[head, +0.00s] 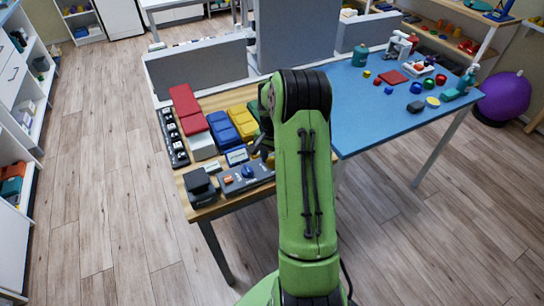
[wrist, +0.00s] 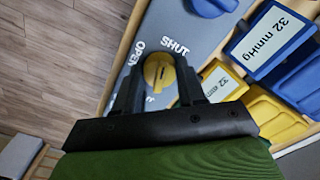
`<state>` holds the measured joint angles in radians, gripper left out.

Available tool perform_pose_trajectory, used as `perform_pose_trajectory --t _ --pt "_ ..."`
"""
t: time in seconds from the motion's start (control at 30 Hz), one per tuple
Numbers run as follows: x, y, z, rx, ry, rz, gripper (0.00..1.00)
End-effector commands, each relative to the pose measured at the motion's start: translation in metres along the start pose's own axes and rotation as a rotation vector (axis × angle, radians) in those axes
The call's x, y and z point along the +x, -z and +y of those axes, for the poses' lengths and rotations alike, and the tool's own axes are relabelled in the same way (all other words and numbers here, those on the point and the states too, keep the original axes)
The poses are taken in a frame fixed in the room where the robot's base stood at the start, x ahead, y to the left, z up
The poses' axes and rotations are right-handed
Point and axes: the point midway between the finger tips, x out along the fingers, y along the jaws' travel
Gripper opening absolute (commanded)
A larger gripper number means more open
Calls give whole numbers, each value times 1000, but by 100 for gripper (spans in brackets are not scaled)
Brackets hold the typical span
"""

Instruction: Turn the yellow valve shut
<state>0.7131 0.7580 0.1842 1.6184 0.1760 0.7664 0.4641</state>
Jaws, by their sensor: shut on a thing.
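The round yellow valve (wrist: 157,72) sits on a grey panel (wrist: 196,32) in the wrist view, between the two dark fingers of my gripper (wrist: 158,76). My gripper is shut on the valve, a finger at each side. White lettering reads OPEN to the valve's left and SHUT above it; more lettering below is partly covered. In the head view the grey panel (head: 238,186) lies at the table's front edge, and my arm hides the valve.
A blue knob (head: 247,172) is on the same panel. A black box (head: 199,186) is left of the panel. A blue table (head: 365,125) with small objects is at right.

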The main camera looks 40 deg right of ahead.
Motion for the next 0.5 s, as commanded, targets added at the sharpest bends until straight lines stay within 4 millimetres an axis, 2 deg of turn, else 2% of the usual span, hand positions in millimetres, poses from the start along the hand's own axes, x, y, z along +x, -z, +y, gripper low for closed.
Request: perform_pose_trajectory --t 0.2,0.5 --pt "-1 0 0 154 1 1 9" --pt "0 0 0 281 1 1 9"
